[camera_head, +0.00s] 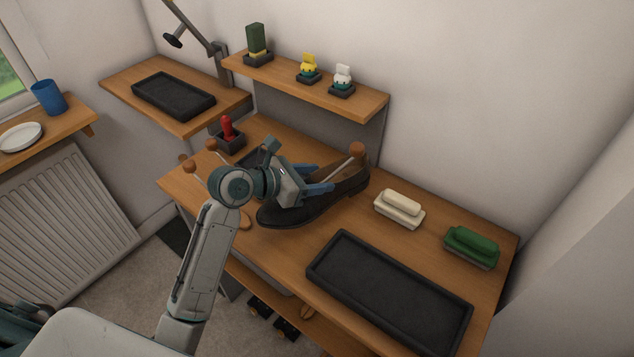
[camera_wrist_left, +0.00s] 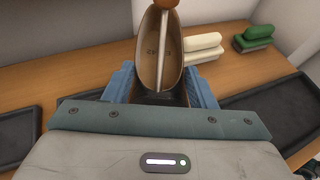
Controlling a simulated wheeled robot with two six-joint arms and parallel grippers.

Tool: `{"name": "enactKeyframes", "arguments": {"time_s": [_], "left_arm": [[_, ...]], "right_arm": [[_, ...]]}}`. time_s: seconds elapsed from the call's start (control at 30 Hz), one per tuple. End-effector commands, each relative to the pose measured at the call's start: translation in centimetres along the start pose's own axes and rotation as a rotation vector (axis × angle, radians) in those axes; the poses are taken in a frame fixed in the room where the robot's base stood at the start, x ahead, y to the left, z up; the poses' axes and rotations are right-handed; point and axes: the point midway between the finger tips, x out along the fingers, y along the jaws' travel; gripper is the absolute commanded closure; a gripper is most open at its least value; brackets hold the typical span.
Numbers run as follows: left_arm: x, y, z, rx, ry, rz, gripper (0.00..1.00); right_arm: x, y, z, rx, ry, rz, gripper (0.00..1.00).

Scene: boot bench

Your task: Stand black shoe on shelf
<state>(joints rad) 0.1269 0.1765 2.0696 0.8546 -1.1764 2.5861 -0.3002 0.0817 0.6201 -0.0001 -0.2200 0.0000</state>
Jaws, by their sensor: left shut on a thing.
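The black shoe (camera_head: 334,200) is at the middle of the wooden bench, toe toward the front left. I cannot tell whether its sole touches the bench top. A shoe tree with a round wooden knob (camera_head: 357,149) sticks up from its opening. My left gripper (camera_head: 318,180) is shut on the shoe near its opening. In the left wrist view, its blue fingers (camera_wrist_left: 160,90) lie on either side of the shoe, whose tan lining (camera_wrist_left: 160,62) faces the camera. A wooden wall shelf (camera_head: 365,104) runs above the back of the bench.
The wall shelf holds a green block (camera_head: 256,39), a yellow-topped figure (camera_head: 308,66) and a white-topped one (camera_head: 343,77). A black tray (camera_head: 328,282), cream brush (camera_head: 401,204) and green brush (camera_head: 471,244) occupy the bench's right. A red-handled item (camera_head: 227,128) stands at back left. Another tray (camera_head: 173,96) lies left.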

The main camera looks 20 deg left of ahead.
Motion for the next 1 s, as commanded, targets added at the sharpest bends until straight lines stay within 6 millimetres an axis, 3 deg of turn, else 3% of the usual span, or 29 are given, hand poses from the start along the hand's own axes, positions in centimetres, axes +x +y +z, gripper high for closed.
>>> {"name": "enactKeyframes", "arguments": {"time_s": [0.27,0.6,1.0], "left_arm": [[-3.1,-1.4,-1.5,0.005,0.002,0.001,1.0],[-8.9,-4.1,-4.0,0.007,0.006,-0.003,1.0],[-14.1,-6.4,-5.8,0.004,0.005,-0.004,1.0]], "right_arm": [[0.9,-0.1,0.1,0.0,0.0,0.0,0.44],[2.0,-0.2,0.2,0.0,0.0,-0.001,0.44],[2.0,-0.5,0.2,0.001,0.0,-0.003,0.44]]}}
